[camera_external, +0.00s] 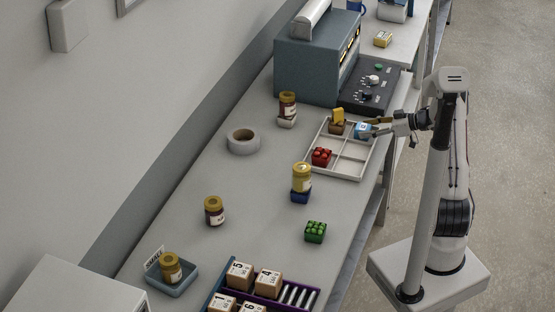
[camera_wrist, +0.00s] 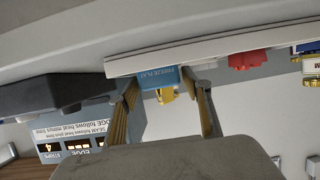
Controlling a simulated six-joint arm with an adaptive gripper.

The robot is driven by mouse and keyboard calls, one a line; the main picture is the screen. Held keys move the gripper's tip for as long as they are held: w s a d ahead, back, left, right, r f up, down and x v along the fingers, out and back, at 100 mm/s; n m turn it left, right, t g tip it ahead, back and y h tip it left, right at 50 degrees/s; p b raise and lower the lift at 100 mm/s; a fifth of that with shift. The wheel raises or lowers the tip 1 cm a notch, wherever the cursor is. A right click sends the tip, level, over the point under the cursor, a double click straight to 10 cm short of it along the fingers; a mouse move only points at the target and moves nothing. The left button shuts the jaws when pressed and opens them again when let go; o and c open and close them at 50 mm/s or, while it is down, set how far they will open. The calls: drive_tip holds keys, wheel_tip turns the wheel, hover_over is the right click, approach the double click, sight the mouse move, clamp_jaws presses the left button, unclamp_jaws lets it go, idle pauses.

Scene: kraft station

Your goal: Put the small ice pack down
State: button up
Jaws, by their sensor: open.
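The small ice pack (camera_external: 363,130) is a blue and white block in the far right compartment of the white divided tray (camera_external: 344,178). In the wrist view the ice pack (camera_wrist: 158,77) shows a blue face with "FREEZE FLAT" lettering. My gripper (camera_external: 373,127) is at the tray's right edge, right by the pack. In the wrist view my gripper (camera_wrist: 166,90) is open, with one yellowish finger on each side of the pack and a visible gap to the right finger. Whether the left finger touches it I cannot tell.
A brown and yellow item (camera_external: 337,122) and a red block (camera_external: 321,156) also sit in the tray. The grey machine (camera_external: 315,68) and black control panel (camera_external: 368,90) stand just beyond. A tape roll (camera_external: 243,141) and several jars stand left; a green block (camera_external: 315,232) is nearer.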

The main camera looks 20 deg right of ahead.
sight(367, 127)
drive_tip(key=shift+w+a+f, duration=0.1)
drive_tip(key=shift+w+a, duration=0.1)
idle(0.4)
drive_tip(key=c, duration=1.1)
drive_tip(key=shift+r, duration=5.05)
